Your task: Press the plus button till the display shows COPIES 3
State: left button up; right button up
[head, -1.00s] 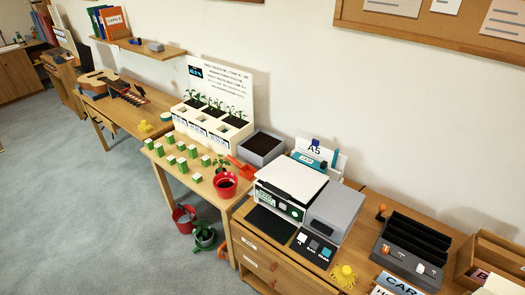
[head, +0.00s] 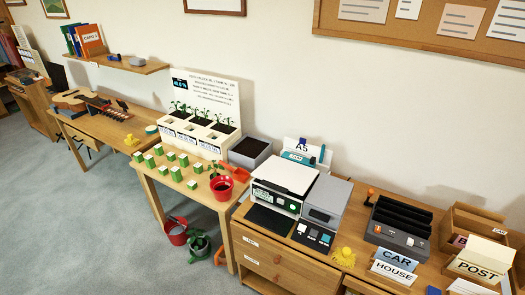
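The copier (head: 284,182), white and grey with a dark front, stands on the wooden drawer desk right of centre. Its front panel (head: 276,199) has a small display and round buttons, one of them green. The display text and the plus sign are too small to read. A lower grey-and-black panel (head: 313,235) with labelled squares sits in front of the grey side unit (head: 325,198). Neither of my grippers is in the head view.
A yellow object (head: 343,257) lies right of the copier. A black-slotted sorter (head: 400,226) and CAR and HOUSE cards (head: 395,264) stand further right. The plant table (head: 200,192) adjoins on the left. Open grey floor (head: 110,225) lies at front left.

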jog(key=shift+a, duration=0.2)
grip_shut()
jog(key=shift+s+d, duration=0.1)
dwell(1.5)
